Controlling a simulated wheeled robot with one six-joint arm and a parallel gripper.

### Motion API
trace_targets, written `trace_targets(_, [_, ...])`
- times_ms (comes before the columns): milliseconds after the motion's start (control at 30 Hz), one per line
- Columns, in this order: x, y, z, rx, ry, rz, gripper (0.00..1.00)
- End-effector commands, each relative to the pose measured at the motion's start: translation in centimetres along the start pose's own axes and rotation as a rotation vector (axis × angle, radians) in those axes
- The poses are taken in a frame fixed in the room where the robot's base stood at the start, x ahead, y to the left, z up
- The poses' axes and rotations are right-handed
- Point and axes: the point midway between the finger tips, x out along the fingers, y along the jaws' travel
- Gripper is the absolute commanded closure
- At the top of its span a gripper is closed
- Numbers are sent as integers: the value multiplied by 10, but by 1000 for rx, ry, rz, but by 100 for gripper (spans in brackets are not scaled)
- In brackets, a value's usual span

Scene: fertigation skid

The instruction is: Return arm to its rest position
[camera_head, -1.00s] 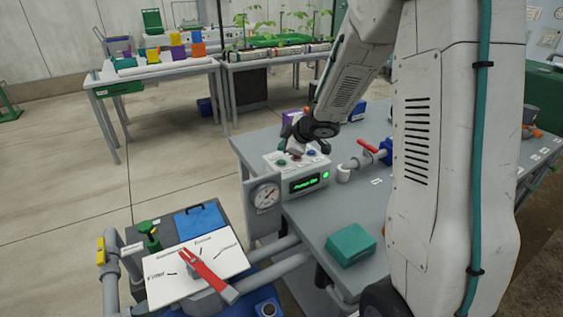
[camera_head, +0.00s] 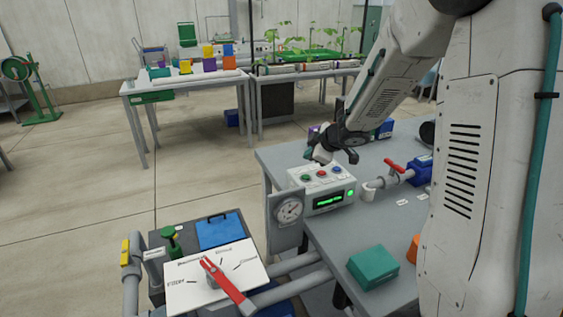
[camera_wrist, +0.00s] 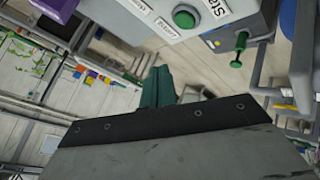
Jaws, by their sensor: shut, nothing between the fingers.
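My arm reaches down from the upper right in the head view. My gripper (camera_head: 322,154) is just above the back of a pale control box, apart from its buttons. In the wrist view the dark green fingers (camera_wrist: 157,87) are together with nothing between them. The control box (camera_head: 308,207) has a row of coloured buttons on top and a lit green display on its front. It also shows close by at the top of the wrist view (camera_wrist: 228,14), with a green button and labels.
A pressure gauge (camera_head: 289,210) stands left of the box. A red-handled selector plate (camera_head: 190,294), pipes and a green valve are at lower left. A teal block (camera_head: 373,268) and a red-handled valve (camera_head: 400,168) sit on the grey bench. The floor at left is open.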

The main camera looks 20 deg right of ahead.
Motion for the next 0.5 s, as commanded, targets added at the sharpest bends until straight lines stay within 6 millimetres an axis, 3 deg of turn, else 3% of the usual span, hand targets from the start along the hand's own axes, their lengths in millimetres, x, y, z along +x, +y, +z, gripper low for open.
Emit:
trace_targets(233, [0,4,10,-8,-47,19,100])
trace_targets(367, [-6,8,46,73,-213,82,100])
trace_targets(500, [-53,7,80,240,-456,183,100])
